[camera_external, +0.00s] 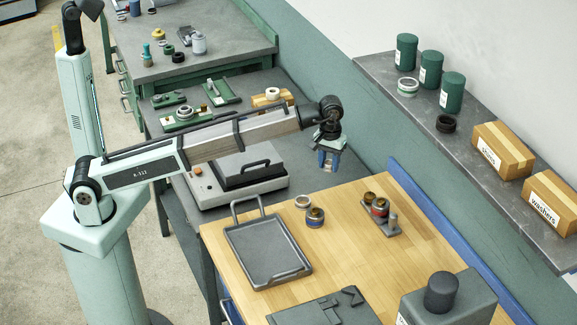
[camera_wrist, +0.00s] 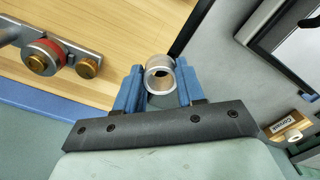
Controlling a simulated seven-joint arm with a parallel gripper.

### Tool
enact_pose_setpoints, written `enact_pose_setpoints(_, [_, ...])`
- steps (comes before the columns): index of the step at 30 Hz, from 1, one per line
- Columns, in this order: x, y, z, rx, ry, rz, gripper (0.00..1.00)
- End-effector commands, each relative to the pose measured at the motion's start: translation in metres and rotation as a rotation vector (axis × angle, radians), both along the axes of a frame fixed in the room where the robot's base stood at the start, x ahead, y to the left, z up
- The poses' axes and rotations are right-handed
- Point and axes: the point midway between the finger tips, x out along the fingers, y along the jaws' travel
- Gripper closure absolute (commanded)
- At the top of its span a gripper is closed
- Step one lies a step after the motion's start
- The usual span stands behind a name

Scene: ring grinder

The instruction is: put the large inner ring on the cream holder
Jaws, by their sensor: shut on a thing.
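My gripper (camera_external: 328,165) hangs above the gap behind the far edge of the wooden table. In the wrist view its blue fingers (camera_wrist: 158,88) are shut on a silvery grey ring (camera_wrist: 160,75), whose open bore shows. A tan block (camera_external: 272,97) with a cream round part (camera_external: 273,92) on top stands on the grey bench, left of and beyond my gripper. It looks like the cream holder, but I cannot be sure. A labelled tan block (camera_wrist: 285,125) also shows at right in the wrist view, apart from the ring.
A grey machine (camera_external: 240,178) stands on the bench left of my gripper. Green trays (camera_external: 222,92) lie near the tan block. The wooden table holds a pale ring (camera_external: 303,201), a blue-banded part (camera_external: 315,218), a red-banded fixture (camera_external: 379,212) and a dark tray (camera_external: 267,252).

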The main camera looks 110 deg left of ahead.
Motion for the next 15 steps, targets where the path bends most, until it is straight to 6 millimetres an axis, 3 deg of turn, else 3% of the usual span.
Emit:
enact_pose_setpoints(3, [-0.023, 0.042, -0.001, -0.001, 0.001, 0.061, 0.94])
enact_pose_setpoints(15, [-0.106, 0.166, -0.004, -0.004, 0.006, 0.249, 0.94])
